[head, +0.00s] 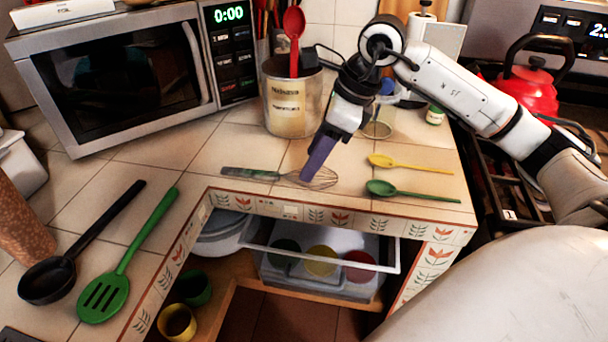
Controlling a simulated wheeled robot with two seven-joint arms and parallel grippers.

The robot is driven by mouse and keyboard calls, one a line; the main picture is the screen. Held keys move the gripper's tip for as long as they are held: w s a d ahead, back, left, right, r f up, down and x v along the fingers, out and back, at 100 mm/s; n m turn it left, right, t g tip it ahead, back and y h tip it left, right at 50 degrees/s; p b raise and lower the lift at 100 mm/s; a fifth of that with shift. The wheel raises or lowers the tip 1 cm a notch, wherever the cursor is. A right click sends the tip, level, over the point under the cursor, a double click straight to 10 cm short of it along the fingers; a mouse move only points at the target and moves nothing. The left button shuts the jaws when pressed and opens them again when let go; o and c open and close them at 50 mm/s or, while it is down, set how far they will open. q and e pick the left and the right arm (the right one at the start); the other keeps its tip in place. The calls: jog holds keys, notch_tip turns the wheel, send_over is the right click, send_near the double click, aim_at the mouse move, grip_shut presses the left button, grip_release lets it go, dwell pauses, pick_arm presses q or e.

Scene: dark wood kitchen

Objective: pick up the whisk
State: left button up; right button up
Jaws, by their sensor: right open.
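The whisk (252,174) lies flat on the tiled counter near its front edge, with its dark green handle to the left and its wire loops to the right. My right gripper (312,178) points down over the wire end of the whisk, its purple finger hiding part of the wires. It is open, and I see nothing held in it. I cannot tell whether the finger touches the wires. My left gripper is not in view.
A yellow spoon (410,164) and a green spoon (412,191) lie right of the whisk. A utensil pot (291,105) and a microwave (120,75) stand behind. A black ladle (75,250) and green slotted turner (125,262) lie left.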

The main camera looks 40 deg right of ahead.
aim_at(282, 175)
jog(key=shift+s+x, duration=0.2)
jog(key=shift+x, duration=1.8)
jog(key=c, duration=1.1)
jog(key=shift+o, duration=0.2)
